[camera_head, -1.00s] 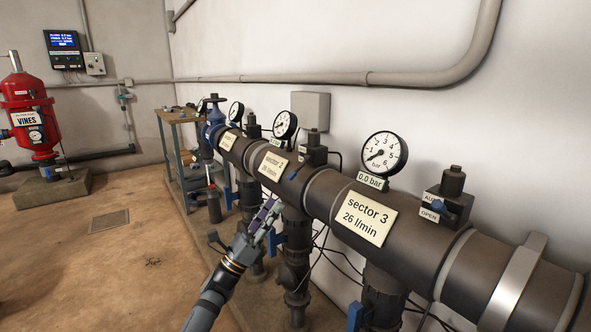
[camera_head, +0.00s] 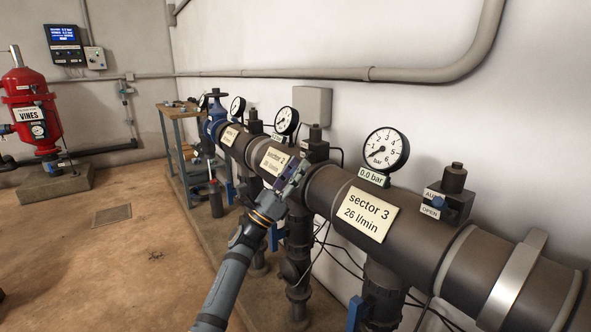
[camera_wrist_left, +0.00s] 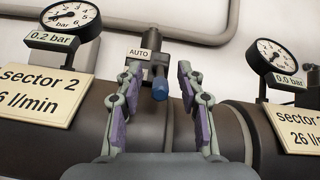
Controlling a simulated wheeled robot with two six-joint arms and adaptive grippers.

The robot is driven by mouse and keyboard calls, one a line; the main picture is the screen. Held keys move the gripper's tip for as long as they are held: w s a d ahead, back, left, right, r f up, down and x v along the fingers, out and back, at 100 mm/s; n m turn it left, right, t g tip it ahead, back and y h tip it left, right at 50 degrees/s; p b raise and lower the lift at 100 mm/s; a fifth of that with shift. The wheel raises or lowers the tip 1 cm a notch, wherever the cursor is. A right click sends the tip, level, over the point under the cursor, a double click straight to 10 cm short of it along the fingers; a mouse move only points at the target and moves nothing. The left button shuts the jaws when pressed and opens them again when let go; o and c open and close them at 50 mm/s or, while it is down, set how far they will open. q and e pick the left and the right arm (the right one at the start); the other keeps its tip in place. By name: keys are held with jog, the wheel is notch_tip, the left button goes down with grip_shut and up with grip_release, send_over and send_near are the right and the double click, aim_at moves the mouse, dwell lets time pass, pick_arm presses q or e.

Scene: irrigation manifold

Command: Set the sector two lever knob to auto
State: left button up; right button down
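The sector two lever knob (camera_wrist_left: 160,88) is a small blue knob on a dark valve block, seen in the left wrist view under a label reading AUTO (camera_wrist_left: 139,54). My left gripper (camera_wrist_left: 157,92) is open, its purple-padded fingers on either side of the knob in that view; I cannot tell whether they touch it. In the head view my left gripper (camera_head: 288,172) is at the pipe just right of the sector 2 plate (camera_head: 275,160) and hides the knob. The valve's dark top (camera_head: 315,135) shows above the gripper. My right gripper is not in view.
A thick dark pipe (camera_head: 320,188) runs along the wall. A sector 3 plate (camera_head: 367,214), its gauge (camera_head: 385,149) and its own valve with a blue knob (camera_head: 438,202) lie to the right. Blue handles and black cables hang below. The floor (camera_head: 110,265) at left is open.

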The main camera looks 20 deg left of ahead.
pick_arm(q)
grip_shut()
dwell(0.3)
